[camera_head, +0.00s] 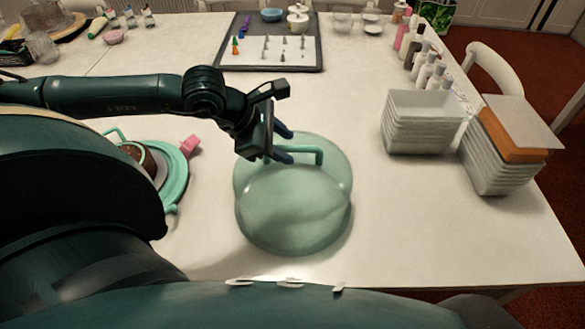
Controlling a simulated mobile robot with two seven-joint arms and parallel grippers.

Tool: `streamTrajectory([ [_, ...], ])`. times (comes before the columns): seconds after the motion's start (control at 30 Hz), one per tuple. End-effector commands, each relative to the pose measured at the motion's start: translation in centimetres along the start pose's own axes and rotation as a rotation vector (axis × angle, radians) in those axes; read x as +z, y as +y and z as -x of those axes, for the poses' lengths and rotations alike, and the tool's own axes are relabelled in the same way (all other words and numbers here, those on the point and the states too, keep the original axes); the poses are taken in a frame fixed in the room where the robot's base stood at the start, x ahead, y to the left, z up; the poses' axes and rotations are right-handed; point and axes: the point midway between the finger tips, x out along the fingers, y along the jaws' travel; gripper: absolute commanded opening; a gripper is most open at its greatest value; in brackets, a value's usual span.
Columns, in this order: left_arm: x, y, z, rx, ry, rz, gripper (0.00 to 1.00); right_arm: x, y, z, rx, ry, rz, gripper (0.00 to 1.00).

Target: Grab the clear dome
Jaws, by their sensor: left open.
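The clear dome (293,205) is a pale green, see-through cover with a teal bar handle (305,155) on its top. It stands on the white table in the middle of the camera_head view. My left gripper (283,144) is open at the left end of the handle, above the top of the dome. I cannot tell whether its fingers touch the handle or are around it. My right gripper is not in view.
A teal turntable (175,182) with a dark cake stands left of the dome, partly hidden by my arm. Stacked white containers (422,122) stand at the right. A dark tray (312,62) with piping tips lies behind. The table between them is clear.

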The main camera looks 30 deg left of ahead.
Motion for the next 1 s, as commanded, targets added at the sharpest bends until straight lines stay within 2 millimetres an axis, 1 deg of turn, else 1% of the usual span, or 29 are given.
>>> streamTrajectory([
  [0.07, 0.3, 0.3, -1.0, -0.002, -0.003, 0.003, 0.40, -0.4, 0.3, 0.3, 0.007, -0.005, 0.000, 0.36],
  [0.13, 0.2, 0.3, -2.0, -0.003, -0.003, 0.003, 0.40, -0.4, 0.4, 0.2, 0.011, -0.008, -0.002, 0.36],
  [0.23, 0.1, 0.3, -3.0, -0.002, -0.002, 0.002, 0.40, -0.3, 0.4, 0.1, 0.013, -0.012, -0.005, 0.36],
  [0.33, 0.0, 0.3, -3.5, -0.001, 0.000, 0.001, 0.40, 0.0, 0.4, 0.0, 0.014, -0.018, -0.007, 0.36],
  [0.53, 0.0, 0.3, -3.5, 0.000, 0.000, 0.000, 0.40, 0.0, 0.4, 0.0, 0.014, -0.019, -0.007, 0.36],
  [1.0, 0.0, 0.3, -3.5, 0.000, 0.000, 0.000, 0.02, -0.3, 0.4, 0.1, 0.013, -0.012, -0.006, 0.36],
])
